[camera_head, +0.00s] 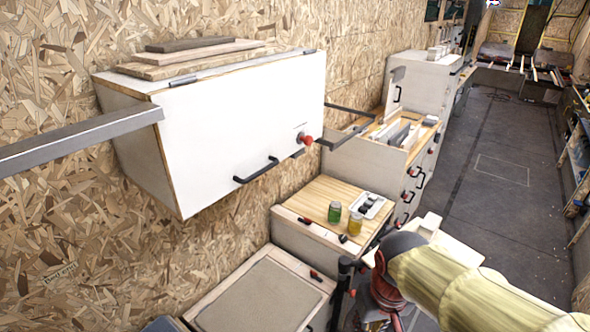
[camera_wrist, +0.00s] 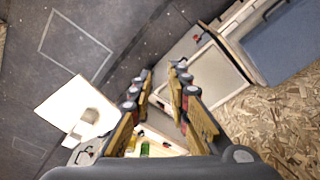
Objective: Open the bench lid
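A low bench with a beige panel set in a pale wooden frame forms a lid-like top (camera_head: 262,297) at the bottom of the head view. It lies flat, and a small red-and-black latch is on its right edge. The beige top also shows in the wrist view (camera_wrist: 212,75), beyond my fingertips. I cannot tell for certain whether this is the bench lid meant. My gripper (camera_wrist: 162,72) has its two fingers apart with nothing between them. In the head view my arm reaches in from the lower right, and its end is partly hidden.
A wooden-topped cabinet (camera_head: 330,190) carries a green jar (camera_head: 334,212), a yellow jar (camera_head: 355,223) and a small tray (camera_head: 368,205). A white wall cabinet (camera_head: 235,115) overhangs the benches. A blue surface (camera_wrist: 285,45) adjoins the beige top. The grey floor (camera_head: 500,170) is mostly clear.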

